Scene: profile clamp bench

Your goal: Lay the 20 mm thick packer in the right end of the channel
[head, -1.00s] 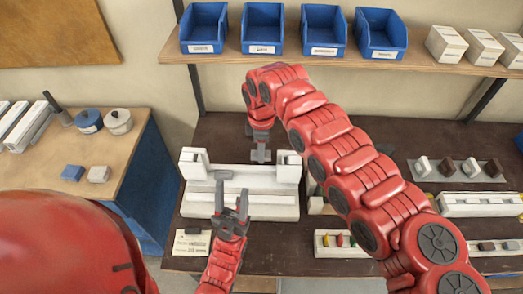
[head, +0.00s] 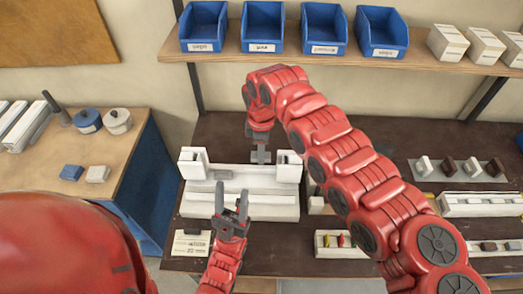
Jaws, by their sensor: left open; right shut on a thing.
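The white clamp fixture (head: 284,208) stands on the dark bench, with its long channel running left to right between two raised end blocks. A small grey block (head: 222,174) lies at the left end of the channel. My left gripper (head: 231,192) is open and empty in front of the channel, just nearer than that block. My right gripper (head: 261,147) is above the right part of the channel, pointing down, shut on a small grey piece (head: 261,157). I cannot tell that piece's thickness, or whether it touches the channel.
A white rack (head: 330,252) with coloured pieces, a grey mat (head: 448,178) with several small parts and another white rail (head: 480,199) lie to the right. My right arm hides part of the bench. Blue bins (head: 263,28) stand on the shelf.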

